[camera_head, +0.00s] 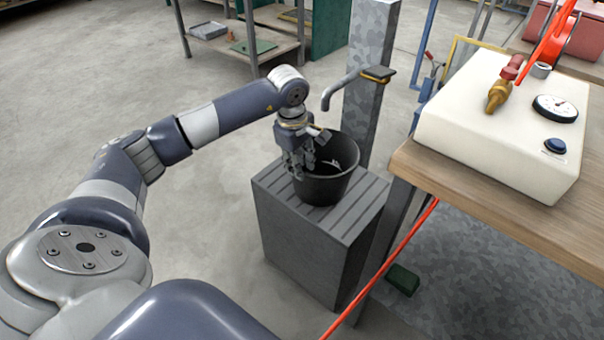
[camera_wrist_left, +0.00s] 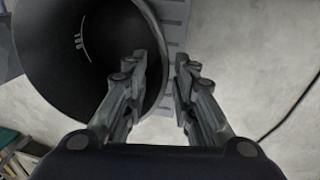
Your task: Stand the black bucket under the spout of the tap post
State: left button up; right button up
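The black bucket (camera_head: 325,188) stands upright on a grey slatted stand (camera_head: 365,205). The tap post (camera_head: 368,95) rises behind it. Its curved spout (camera_head: 328,99) ends above the bucket's mouth in the head view. My left gripper (camera_head: 303,165) is at the bucket's left rim, pointing down. In the left wrist view, the bucket (camera_wrist_left: 75,60) fills the upper left, and the left gripper's fingers (camera_wrist_left: 166,65) straddle its rim, one over the inside and one outside. A narrow gap shows between them. My right gripper is not in view.
A wooden bench (camera_head: 480,205) at right carries a cream box (camera_head: 500,140) with a gauge and brass fitting. An orange-red hose (camera_head: 385,270) hangs before it. A dark green block (camera_head: 402,280) lies on the floor. The floor left of the stand is clear.

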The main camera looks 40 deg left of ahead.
pick_arm(q)
jog(key=shift+s+r, duration=0.2)
jog(key=shift+r, duration=1)
jog(key=shift+s+r, duration=0.2)
jog(key=shift+r, duration=0.95)
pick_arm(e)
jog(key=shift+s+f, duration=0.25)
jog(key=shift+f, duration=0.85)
